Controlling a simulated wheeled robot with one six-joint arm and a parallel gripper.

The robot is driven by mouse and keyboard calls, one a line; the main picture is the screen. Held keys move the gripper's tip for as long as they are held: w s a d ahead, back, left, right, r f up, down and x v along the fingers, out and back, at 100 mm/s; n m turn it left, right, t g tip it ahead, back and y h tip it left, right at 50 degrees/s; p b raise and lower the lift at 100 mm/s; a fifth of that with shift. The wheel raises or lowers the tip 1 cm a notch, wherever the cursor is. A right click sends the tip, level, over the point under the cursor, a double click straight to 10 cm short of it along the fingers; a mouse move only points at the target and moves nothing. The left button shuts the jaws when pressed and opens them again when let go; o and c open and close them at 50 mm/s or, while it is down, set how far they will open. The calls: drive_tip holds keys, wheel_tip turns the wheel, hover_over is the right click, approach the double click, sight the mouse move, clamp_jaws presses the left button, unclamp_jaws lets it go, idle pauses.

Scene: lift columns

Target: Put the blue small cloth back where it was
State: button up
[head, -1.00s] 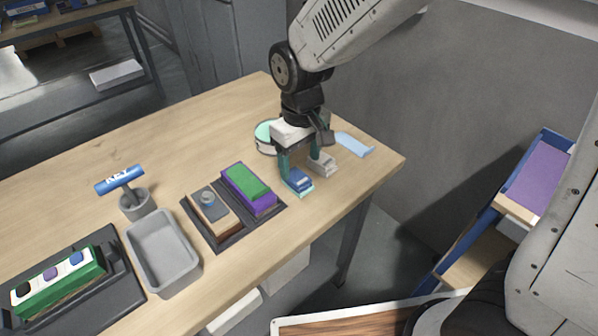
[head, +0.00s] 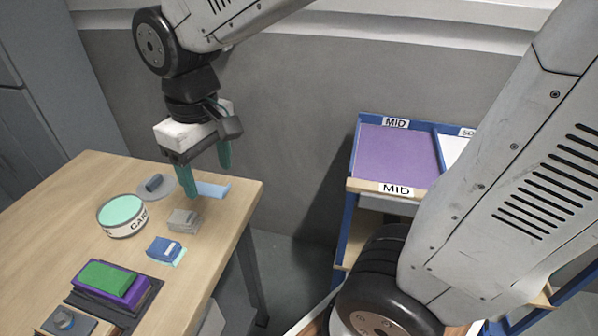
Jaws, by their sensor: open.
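A small light-blue cloth (head: 215,190) lies flat on the wooden table near its right back edge. My gripper (head: 208,180) is open, pointing down with green fingers. In the picture its fingers overlap the near side of the cloth; nothing shows between them, and I cannot tell their height above the table. A small blue block (head: 163,248) rests on a pale cyan piece (head: 180,257) nearer the front. I cannot tell whether that cyan piece is cloth.
A grey block (head: 184,219) stands just below my gripper in the picture. A round lidded tin (head: 122,216) and a grey disc with a handle (head: 155,187) are to the left. A purple-and-green block stack (head: 111,281) is in front. A blue-framed shelf marked MID (head: 396,154) stands right.

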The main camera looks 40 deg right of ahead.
drive_tip(key=s+d+r+m, duration=0.1)
drive_tip(key=s+d+m, duration=0.3)
drive_tip(key=s+d, duration=0.5)
drive_tip(key=s, duration=0.4)
drive_tip(key=shift+d+r+t, duration=0.25)
drive_tip(key=shift+r+t, duration=0.05)
drive_tip(key=shift+r, duration=0.1)
